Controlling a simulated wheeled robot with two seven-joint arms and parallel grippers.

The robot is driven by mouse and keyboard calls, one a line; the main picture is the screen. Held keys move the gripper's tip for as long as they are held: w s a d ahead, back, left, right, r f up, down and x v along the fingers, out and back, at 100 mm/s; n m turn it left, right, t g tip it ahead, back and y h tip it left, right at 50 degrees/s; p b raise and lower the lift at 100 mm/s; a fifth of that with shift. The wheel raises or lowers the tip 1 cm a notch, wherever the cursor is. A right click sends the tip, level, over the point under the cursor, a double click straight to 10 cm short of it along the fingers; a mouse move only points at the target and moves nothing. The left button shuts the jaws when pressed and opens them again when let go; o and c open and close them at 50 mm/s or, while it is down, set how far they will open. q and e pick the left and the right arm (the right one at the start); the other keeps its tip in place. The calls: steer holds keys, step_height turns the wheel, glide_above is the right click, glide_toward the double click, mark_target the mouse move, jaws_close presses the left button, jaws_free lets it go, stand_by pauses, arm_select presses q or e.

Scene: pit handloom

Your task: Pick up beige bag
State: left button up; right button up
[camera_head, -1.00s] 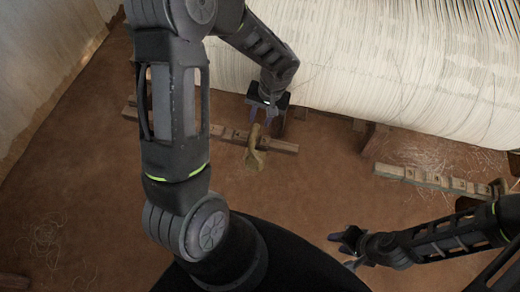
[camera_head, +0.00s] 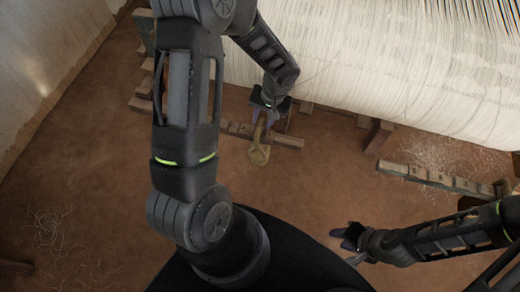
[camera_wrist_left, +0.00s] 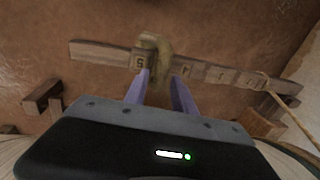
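The beige bag (camera_head: 259,153) hangs or rests against a numbered wooden bar (camera_head: 288,141) near the loom; I cannot tell which. Its narrow upper part lies at my left gripper (camera_head: 264,122), which reaches down from above. In the left wrist view the bag (camera_wrist_left: 158,45) lies over the bar (camera_wrist_left: 100,52), just beyond the two purple fingertips. Those fingers of my left gripper (camera_wrist_left: 160,82) are apart, with a gap between them, and no clear grip on the bag shows. My right gripper (camera_head: 350,243) is low at the right, with its fingers spread and empty, away from the bag.
The white warp threads (camera_head: 390,60) of the loom fill the upper right. Another numbered wooden bar (camera_head: 430,177) lies at the right, with wooden blocks (camera_head: 378,136) nearby. Loose threads (camera_head: 48,230) lie on the brown floor. The floor around the bag's lower part is clear.

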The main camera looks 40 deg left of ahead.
mark_target(261, 122)
arm_select(q)
steer(key=f, duration=0.2)
steer(key=a+f, duration=0.1)
steer(key=shift+s+f, duration=0.1)
steer(key=shift+f, duration=0.25)
steer(key=shift+c, duration=0.2)
jaws_close()
steer(key=shift+r, duration=0.15)
stand_by(1.1)
